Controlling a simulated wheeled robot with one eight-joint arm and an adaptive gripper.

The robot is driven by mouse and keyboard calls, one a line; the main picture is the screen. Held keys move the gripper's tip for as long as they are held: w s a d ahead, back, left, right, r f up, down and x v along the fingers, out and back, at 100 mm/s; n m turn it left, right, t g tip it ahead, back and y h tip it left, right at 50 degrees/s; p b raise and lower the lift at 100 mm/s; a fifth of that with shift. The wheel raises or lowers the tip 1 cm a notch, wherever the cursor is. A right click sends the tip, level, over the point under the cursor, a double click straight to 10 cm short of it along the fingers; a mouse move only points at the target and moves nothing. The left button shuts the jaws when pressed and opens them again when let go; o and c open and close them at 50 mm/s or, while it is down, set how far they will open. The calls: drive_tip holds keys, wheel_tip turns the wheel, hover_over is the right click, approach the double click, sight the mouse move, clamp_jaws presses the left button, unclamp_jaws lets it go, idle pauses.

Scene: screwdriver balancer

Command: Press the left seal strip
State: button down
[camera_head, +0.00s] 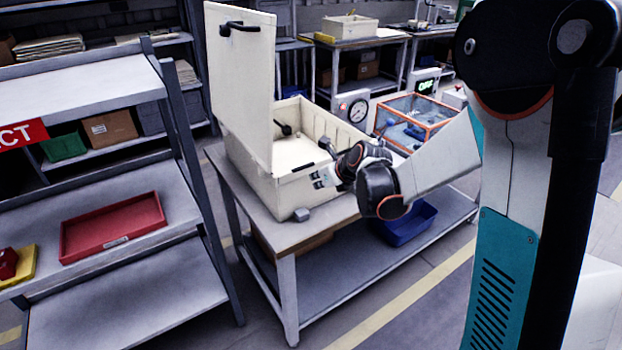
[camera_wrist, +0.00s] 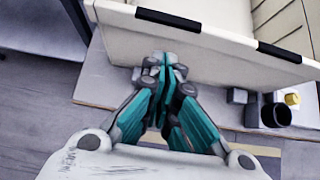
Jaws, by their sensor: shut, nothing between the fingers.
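A cream box with an open upright lid (camera_head: 240,95) stands on a table. Two black seal strips lie along its near rim. In the wrist view, the left strip (camera_wrist: 168,18) is beyond my fingertips and the right strip (camera_wrist: 280,52) is farther right. A dark strip (camera_head: 303,167) also shows on the near rim in the head view. My gripper (camera_wrist: 162,65) is shut and empty, in front of the box's outer wall (camera_wrist: 225,70). It appears apart from the left strip. In the head view my gripper (camera_head: 322,179) is beside the near wall, partly hidden by my wrist.
A small grey block (camera_head: 301,214) sits on the table by the box. The wrist view shows a dark cup (camera_wrist: 275,115) and a yellow item (camera_wrist: 292,98) nearby. A shelf with a red tray (camera_head: 112,226) is left.

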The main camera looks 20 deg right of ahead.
drive_tip(key=p+v, duration=0.3)
drive_tip(key=v, duration=0.7)
drive_tip(key=shift+w, duration=0.15)
